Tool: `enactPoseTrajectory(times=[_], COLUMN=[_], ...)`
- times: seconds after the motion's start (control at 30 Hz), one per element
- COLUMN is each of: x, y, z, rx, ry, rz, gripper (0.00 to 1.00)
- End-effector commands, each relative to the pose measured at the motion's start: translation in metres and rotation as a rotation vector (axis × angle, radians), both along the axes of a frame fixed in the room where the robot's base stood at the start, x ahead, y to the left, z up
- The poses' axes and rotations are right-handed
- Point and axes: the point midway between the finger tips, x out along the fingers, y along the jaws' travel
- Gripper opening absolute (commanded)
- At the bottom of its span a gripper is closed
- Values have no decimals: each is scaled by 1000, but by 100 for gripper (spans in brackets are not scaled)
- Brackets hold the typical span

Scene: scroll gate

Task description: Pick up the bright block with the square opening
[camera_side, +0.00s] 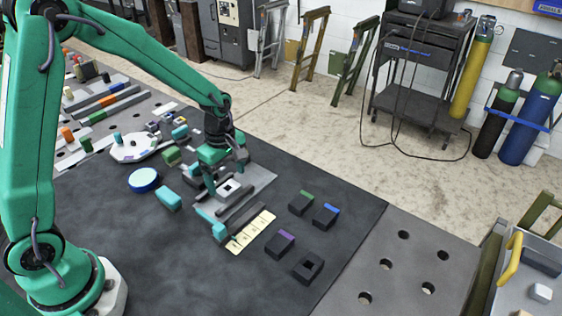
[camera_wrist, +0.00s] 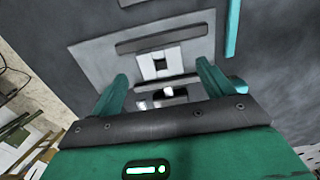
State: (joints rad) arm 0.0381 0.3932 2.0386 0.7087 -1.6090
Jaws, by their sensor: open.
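The bright block with the square opening is a white block (camera_side: 235,184) on a light grey plate (camera_side: 262,181) in the side view. In the wrist view the white block (camera_wrist: 173,60) shows its dark square opening, between two dark grey bars. My gripper (camera_side: 226,178) points down at the plate, close to the block. In the wrist view my gripper (camera_wrist: 163,80) is open, its green fingers left and right of the block's line, with the block just beyond the fingertips. I cannot tell the exact height of the fingertips above the plate.
Dark blocks with green (camera_side: 301,203), blue (camera_side: 325,215) and purple (camera_side: 280,246) marks and a black block with an opening (camera_side: 308,267) stand to the right. A cream strip (camera_side: 250,232) lies nearer.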

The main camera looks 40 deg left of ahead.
Motion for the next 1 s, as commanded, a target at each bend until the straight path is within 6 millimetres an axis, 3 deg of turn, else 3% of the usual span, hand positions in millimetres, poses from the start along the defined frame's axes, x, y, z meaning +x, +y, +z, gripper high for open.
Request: enactPoseTrajectory(times=[0.4, 0.97, 1.0], x=[-1, -1, -1], y=[0, 0, 0], z=[-40, -42, -42], rx=[0, 0, 0], ry=[3, 1, 1], rz=[0, 0, 0], gripper=[80, 80, 72])
